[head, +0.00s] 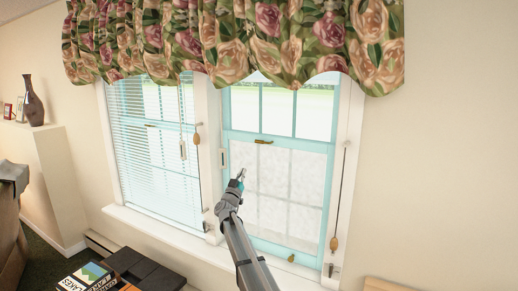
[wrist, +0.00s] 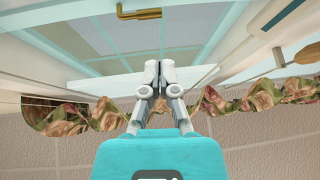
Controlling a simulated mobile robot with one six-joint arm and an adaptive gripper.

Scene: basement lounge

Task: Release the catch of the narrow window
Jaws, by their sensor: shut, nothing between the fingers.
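The right window (head: 279,235) has pale blue sashes, clear upper panes and frosted lower panes. A brass catch (head: 263,141) sits on its middle rail. A brass catch also shows in the wrist view (wrist: 138,14), at the top edge, with its bar lying sideways. My gripper (head: 241,173) is in front of the window's left side, below and left of the catch and apart from it. In the wrist view my gripper (wrist: 159,72) has its fingertips together and empty. I cannot tell by width which window is the narrow one.
A second window (head: 157,160) with blinds stands to the left, with its own brass catch (head: 152,126). Wooden cord pulls (head: 197,138) and (head: 334,243) hang beside the windows. A floral valance (head: 235,35) hangs above. Books (head: 88,277) lie at lower left.

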